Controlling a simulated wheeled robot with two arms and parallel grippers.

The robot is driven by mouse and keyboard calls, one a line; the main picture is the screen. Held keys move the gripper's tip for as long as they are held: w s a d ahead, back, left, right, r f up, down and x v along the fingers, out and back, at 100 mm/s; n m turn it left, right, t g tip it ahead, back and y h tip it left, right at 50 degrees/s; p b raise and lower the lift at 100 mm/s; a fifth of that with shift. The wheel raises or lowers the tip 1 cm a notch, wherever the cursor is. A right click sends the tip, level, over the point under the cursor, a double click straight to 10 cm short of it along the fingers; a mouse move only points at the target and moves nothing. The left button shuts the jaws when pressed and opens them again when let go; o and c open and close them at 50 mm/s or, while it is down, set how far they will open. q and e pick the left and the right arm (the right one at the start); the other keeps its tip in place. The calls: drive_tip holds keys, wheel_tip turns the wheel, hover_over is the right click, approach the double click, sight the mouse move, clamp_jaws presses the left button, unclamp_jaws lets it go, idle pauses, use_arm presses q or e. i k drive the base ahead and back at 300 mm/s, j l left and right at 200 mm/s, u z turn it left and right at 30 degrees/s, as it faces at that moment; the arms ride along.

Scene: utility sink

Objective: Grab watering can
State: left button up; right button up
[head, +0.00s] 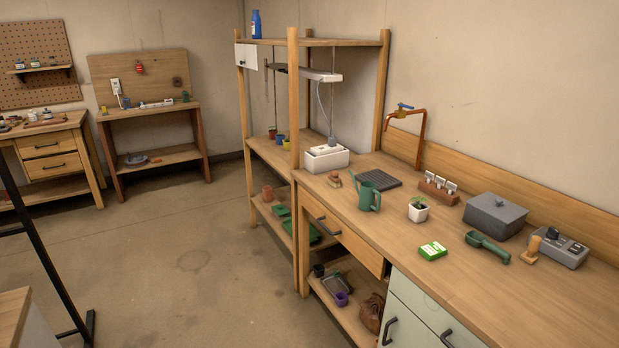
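A green watering can (369,197) stands upright on the wooden counter, right of the middle of the head view. Its spout points up to the left and its handle is on the right. A dark ridged tray (376,180) lies just behind it. Neither of my grippers shows in the head view.
A potted plant (418,210), green packet (433,251), green scoop (487,247), grey lidded box (494,216) and copper tap (408,125) are right of the can. Open floor (190,250) lies left of the counter.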

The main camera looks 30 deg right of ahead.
sight(368, 192)
drive_tip(key=i+j+z, duration=0.1)
drive_tip(key=i+z, duration=0.2)
drive_tip(key=i, duration=0.25)
drive_tip(key=i+j+z, duration=0.3)
drive_tip(key=i, duration=0.2)
drive_tip(key=i+j+z, duration=0.35)
drive_tip(key=i, duration=0.2)
drive_tip(key=i+j+z, duration=0.9)
drive_tip(key=j+z, duration=0.25)
drive_tip(key=j, duration=0.15)
